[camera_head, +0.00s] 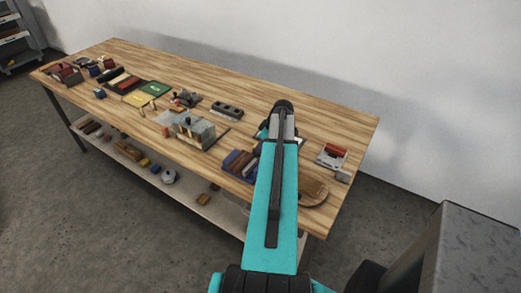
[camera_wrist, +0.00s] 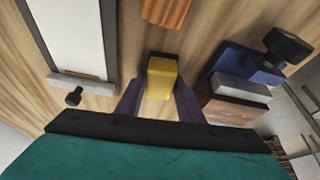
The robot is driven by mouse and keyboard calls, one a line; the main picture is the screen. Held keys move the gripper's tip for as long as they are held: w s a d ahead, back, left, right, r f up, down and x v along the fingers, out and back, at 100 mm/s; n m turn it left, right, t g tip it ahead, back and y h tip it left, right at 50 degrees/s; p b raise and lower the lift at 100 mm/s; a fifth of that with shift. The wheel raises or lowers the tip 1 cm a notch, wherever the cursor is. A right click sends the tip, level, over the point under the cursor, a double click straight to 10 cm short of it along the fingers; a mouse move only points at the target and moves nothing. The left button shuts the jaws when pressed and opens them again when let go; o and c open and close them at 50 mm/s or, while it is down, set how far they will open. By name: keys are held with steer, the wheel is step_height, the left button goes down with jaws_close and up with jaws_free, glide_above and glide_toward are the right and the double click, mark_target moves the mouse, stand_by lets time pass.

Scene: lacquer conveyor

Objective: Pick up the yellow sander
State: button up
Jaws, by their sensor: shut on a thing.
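The yellow sander (camera_wrist: 161,78) is a small yellow block with a dark top, in the middle of the wrist view. My gripper (camera_wrist: 160,95) is shut on it, with one dark purple finger on each side. I cannot tell whether the sander touches the wooden tabletop or is just above it. In the head view my teal arm reaches over the right part of the table and hides the sander and the fingertips.
Close by in the wrist view are an orange block (camera_wrist: 165,12), a blue tool with a black knob (camera_wrist: 245,62) and a white board with a grey bar (camera_wrist: 82,84). The table (camera_head: 315,110) has free room at the back, before the wall.

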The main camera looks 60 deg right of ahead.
steer(key=shift+r, duration=0.15)
steer(key=shift+r+b, duration=1.8)
steer(key=shift+r, duration=3.1)
